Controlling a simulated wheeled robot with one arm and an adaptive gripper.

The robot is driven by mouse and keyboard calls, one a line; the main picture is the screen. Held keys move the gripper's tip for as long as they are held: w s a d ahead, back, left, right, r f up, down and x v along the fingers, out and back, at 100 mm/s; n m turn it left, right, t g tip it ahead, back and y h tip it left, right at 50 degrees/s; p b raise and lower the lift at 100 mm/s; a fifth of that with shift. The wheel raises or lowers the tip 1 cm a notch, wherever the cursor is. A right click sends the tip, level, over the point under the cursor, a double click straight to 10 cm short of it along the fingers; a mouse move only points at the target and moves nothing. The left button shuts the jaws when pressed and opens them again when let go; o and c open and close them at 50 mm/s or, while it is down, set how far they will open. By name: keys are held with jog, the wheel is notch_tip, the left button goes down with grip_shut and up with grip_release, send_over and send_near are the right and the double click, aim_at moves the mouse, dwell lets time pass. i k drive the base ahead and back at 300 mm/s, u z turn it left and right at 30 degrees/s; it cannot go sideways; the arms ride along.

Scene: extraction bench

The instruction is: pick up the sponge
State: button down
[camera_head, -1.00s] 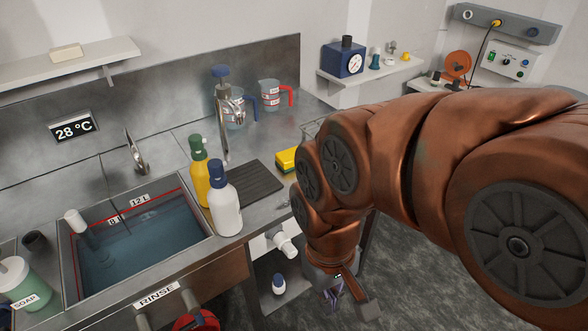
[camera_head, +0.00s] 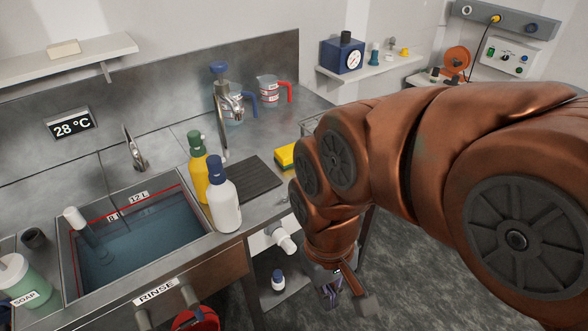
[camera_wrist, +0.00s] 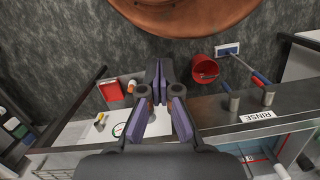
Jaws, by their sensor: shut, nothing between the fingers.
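A yellow sponge (camera_head: 285,157) with a dark layer lies on the steel counter, right of the dark ribbed drain mat. My arm hides its right side in the head view. I do not make it out in the wrist view. My gripper (camera_head: 332,294) hangs low in front of the counter, below and apart from the sponge. In the wrist view the fingers (camera_wrist: 158,70) are together with nothing between them.
A white bottle (camera_head: 224,197) and a yellow bottle (camera_head: 195,172) stand left of the mat (camera_head: 252,180), beside the water-filled sink (camera_head: 140,245). Measuring jugs (camera_head: 268,90) stand behind. A red bucket (camera_wrist: 205,72) is below the counter. A pale block (camera_head: 64,48) lies on the wall shelf.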

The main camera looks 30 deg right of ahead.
aim_at(283, 156)
jog(key=k, duration=1.25)
jog(key=z, duration=0.65)
jog(key=i, duration=1.2)
jog(key=u, duration=0.85)
jog(key=i, duration=0.65)
jog(key=u, duration=0.75)
